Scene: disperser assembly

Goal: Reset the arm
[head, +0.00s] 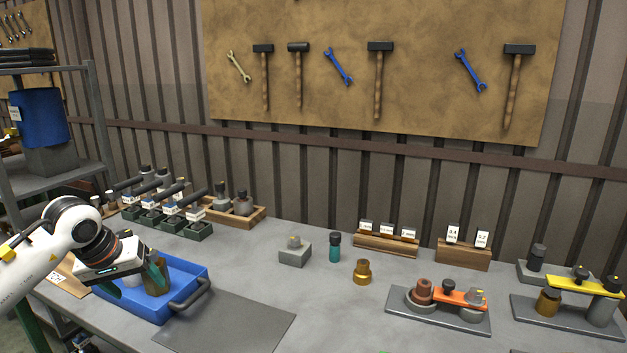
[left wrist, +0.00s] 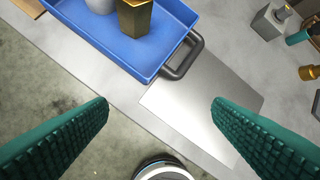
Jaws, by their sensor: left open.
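My left arm comes in from the left in the head view. Its gripper (head: 132,284) has teal fingers, is open and shows nothing held between them. It hangs over the blue tray (head: 190,305) at the table's left front. In the left wrist view the two ridged fingers stand wide apart, with the table edge and floor beyond the gap (left wrist: 160,102). The blue tray (left wrist: 105,45) lies at the top there, holding a bronze angular piece (left wrist: 134,18) and a grey piece beside it. My right gripper shows in neither view.
A grey flat plate (head: 228,325) lies right of the tray. Behind stand black-handled tools in small holders (head: 172,222) and a wooden box (head: 240,216). A grey block (head: 294,252), teal bottle (head: 335,248), brass part (head: 362,272) and clamp assemblies (head: 438,308) stand to the right.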

